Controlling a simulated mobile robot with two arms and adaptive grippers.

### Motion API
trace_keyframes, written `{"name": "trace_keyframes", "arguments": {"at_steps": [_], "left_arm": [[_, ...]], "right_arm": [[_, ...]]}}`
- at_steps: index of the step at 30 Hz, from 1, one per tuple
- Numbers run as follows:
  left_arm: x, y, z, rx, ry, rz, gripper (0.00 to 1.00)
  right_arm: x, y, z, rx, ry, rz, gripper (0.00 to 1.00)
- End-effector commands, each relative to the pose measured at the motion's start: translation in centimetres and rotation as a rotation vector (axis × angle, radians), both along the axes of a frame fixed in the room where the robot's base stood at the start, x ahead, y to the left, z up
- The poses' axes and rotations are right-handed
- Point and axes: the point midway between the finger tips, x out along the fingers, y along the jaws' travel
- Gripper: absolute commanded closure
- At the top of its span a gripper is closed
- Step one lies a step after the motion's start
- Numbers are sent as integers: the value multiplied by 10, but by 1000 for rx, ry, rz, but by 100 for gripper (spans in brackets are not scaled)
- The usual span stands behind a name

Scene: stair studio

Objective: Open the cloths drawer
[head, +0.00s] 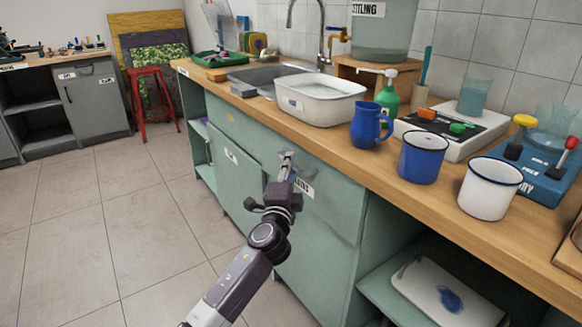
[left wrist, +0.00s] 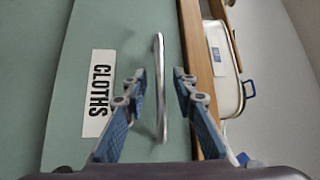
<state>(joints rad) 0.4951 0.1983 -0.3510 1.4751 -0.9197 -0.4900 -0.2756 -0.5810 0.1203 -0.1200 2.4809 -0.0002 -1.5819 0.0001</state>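The cloths drawer (head: 335,212) is a green front in the counter cabinet and looks shut in the head view. Its white CLOTHS label (left wrist: 97,92) is readable in the left wrist view and partly covered by my gripper in the head view. A silver bar handle (left wrist: 161,110) is fixed on the drawer front. My left gripper (left wrist: 160,76) is open, with one blue-padded finger on each side of the handle; I cannot tell whether either touches it. In the head view my left gripper (head: 287,165) is in front of the drawer's upper part. My right gripper is not in view.
The wooden counter (head: 343,158) above holds a white basin (head: 320,108), a blue jug (head: 368,126), a blue mug (head: 422,158) and a white mug (head: 489,190) near its edge. An open shelf (head: 378,277) lies right of the drawer. The tiled floor at left is clear.

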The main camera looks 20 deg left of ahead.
Motion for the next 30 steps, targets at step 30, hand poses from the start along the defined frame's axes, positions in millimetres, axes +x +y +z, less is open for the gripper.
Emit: {"name": "trace_keyframes", "arguments": {"at_steps": [30], "left_arm": [[7, 1, 0, -1, 2, 0, 100]], "right_arm": [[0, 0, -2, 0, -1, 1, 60]]}}
